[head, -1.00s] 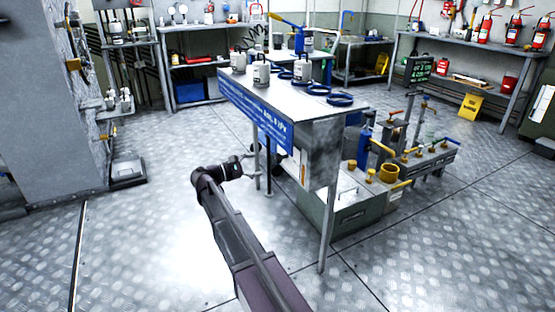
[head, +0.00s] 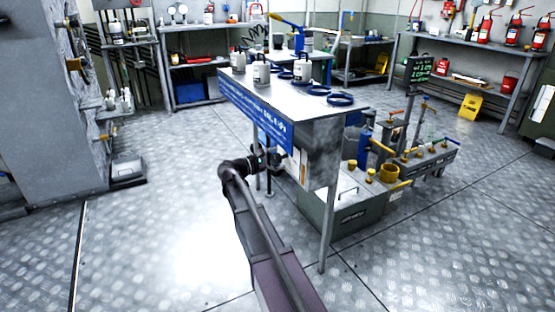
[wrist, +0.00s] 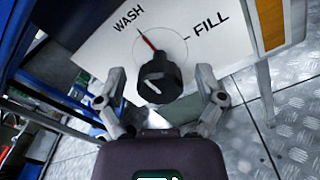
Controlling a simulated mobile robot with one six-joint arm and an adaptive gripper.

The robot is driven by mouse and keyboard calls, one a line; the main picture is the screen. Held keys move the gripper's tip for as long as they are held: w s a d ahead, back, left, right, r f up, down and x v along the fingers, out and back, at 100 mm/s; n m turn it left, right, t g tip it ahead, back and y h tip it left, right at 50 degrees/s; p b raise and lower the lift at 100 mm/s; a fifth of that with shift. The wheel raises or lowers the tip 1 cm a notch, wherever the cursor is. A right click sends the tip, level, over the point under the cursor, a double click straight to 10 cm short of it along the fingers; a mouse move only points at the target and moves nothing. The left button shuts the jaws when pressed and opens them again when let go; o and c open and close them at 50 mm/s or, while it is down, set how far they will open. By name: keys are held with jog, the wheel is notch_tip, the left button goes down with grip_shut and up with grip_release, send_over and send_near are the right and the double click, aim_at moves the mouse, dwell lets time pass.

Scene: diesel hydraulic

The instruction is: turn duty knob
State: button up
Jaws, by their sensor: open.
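The duty knob (wrist: 160,82) is black with a pale line on its face, in the wrist view. It sits on a white panel (wrist: 110,65) marked WASH and FILL. A red pointer (wrist: 146,40) reaches from the knob toward WASH. My gripper (wrist: 162,98) is open, with one finger on each side of the knob; I cannot tell whether either finger touches it. In the head view my gripper (head: 268,158) is small and dark at the near table's left side. The panel there (head: 300,166) shows only as a pale sliver, and the knob is not distinguishable.
The grey table (head: 310,110) carries pale canisters (head: 262,75) and blue rings (head: 341,99). Its front leg (head: 328,220) stands right of my arm. A grey-green box (head: 345,205) is under and beside it.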

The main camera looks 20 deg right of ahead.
jog(key=c, duration=1.1)
jog(key=shift+c, duration=0.2)
jog(key=shift+m, duration=0.3)
jog(key=m, duration=0.8)
jog(key=shift+m, duration=0.4)
jog(key=m, duration=0.4)
jog(key=shift+f, duration=0.1)
jog(key=m, duration=0.4)
jog(key=shift+m, duration=0.3)
jog(key=shift+d, duration=0.1)
